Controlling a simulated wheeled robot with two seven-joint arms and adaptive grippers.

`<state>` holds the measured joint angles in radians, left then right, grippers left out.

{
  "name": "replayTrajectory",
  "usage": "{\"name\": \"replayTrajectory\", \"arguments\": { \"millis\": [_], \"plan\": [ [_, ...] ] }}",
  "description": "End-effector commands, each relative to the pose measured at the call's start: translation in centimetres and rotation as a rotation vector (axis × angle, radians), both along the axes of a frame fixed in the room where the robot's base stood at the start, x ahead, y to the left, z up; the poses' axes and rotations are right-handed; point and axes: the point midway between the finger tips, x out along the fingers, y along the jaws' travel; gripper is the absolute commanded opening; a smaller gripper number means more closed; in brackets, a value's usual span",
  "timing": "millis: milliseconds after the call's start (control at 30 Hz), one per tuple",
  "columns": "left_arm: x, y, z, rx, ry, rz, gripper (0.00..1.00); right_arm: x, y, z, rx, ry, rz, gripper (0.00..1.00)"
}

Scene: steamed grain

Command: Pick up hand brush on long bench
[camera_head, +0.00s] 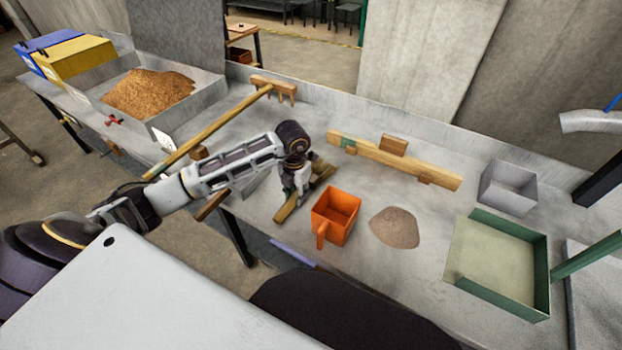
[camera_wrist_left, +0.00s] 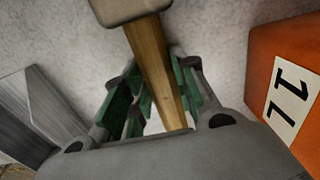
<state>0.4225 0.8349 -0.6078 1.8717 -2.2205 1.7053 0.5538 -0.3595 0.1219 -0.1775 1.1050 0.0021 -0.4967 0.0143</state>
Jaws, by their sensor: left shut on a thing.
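The hand brush has a straight wooden handle (camera_head: 287,211) and shows on the long bench (camera_head: 370,265), beside the orange scoop (camera_head: 336,213). My left gripper (camera_head: 297,194) comes down over it from above and is shut on the handle. The gripper hides part of the brush in the head view. I cannot tell whether the brush touches the bench. My right gripper is not in view.
A long-handled rake (camera_head: 217,128) lies to the left, near a grain bin (camera_head: 205,100). A wooden board (camera_head: 405,168) lies behind. A grain pile (camera_head: 395,228), a grey box (camera_head: 507,187) and a green tray (camera_head: 541,275) are to the right. The orange scoop stands close to the gripper.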

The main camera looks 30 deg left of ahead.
Motion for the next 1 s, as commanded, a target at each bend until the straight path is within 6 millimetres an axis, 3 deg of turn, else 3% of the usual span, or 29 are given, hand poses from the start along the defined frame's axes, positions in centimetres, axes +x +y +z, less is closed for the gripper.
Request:
{"name": "replayTrajectory", "arguments": {
  "millis": [533, 1000],
  "plan": [
    [0.1, 0.0, 0.8, 0.0, -0.002, 0.0, 0.0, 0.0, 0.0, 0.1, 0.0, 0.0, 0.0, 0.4],
    [0.1, 0.0, 7.1, 0.001, -0.005, 0.001, 0.0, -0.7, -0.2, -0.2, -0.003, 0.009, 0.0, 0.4]
  ]
}}
